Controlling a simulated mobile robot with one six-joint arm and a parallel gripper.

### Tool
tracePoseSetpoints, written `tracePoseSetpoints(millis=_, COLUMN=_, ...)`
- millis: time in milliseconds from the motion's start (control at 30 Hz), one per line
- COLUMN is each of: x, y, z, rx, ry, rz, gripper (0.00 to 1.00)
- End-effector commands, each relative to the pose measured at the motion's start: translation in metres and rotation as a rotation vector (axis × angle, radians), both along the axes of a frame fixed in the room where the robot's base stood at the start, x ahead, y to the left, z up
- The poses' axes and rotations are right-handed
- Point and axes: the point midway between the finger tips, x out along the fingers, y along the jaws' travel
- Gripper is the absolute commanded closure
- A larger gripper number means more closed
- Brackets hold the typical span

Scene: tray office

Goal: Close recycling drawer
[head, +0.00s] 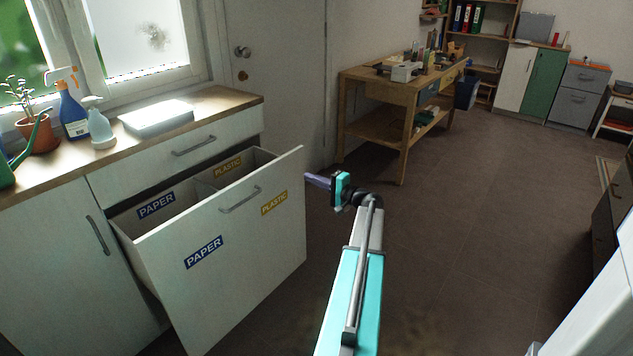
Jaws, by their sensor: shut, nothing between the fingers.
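The recycling drawer (262,254) is a white front pulled out and tilted forward from the cabinet under the counter. It has PAPER and PLASTIC labels and a metal bar handle (240,200). Behind the front, two open compartments show, labelled PAPER and PLASTIC. They look empty as far as I can see. My gripper (308,179) is at the drawer's right edge, its purple fingers pointing left toward the upper right corner of the front. It is shut and holds nothing. I cannot tell whether the fingertips touch the front.
The counter (235,98) holds spray bottles (72,110), a potted plant (38,132) and a white box (156,117). A closed drawer (185,150) sits above the recycling drawer. A wooden workbench (390,90) stands beyond.

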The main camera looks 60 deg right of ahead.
Motion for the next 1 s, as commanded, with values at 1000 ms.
tracePoseSetpoints(millis=1000, x=0.105, y=-0.007, z=0.000, rx=0.001, ry=0.000, rz=0.000, gripper=1.00)
